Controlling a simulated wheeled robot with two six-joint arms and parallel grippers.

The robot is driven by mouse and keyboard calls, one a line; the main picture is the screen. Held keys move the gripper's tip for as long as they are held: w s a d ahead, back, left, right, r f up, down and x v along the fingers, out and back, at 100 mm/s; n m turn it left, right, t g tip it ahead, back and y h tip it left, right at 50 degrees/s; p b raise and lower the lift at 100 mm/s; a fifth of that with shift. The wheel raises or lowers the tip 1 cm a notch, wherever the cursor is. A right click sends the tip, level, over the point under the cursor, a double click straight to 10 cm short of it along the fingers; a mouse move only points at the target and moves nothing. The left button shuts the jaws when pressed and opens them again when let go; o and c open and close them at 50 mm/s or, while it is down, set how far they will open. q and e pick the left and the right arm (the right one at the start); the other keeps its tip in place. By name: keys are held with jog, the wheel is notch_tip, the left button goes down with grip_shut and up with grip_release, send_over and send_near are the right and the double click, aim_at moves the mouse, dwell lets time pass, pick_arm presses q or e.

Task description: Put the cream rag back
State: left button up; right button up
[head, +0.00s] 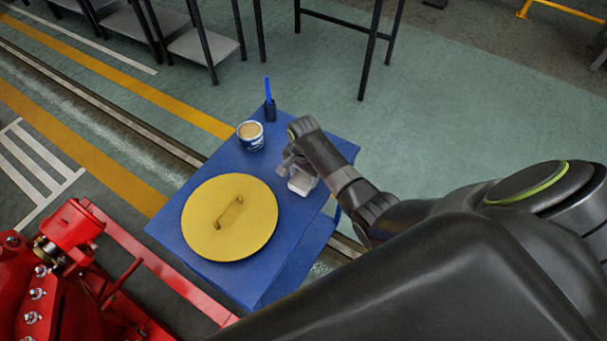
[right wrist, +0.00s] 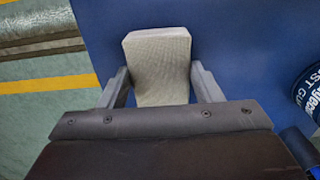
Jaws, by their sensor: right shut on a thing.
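The cream rag (head: 302,182) is a small pale folded block over the right part of the blue table top (head: 215,165), right of the round yellow lid. My right gripper (head: 298,170) is shut on it. In the right wrist view the rag (right wrist: 158,55) sits between the two fingers of my right gripper (right wrist: 160,78), with its far end sticking out past them. The blue surface lies beneath it; I cannot tell whether the rag touches it. My left gripper is not in view.
The yellow lid (head: 230,205) with a handle covers the table's front left. A white and blue tin (head: 250,135) and a dark holder with a blue-handled tool (head: 269,106) stand at the back. Red machinery (head: 70,260) is at lower left.

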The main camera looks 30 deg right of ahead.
aim_at(304, 178)
jog(key=o, duration=0.9)
jog(key=shift+r, duration=0.1)
notch_tip(304, 178, up, 12)
jog(key=shift+f+p, duration=0.1)
jog(key=shift+p, duration=0.2)
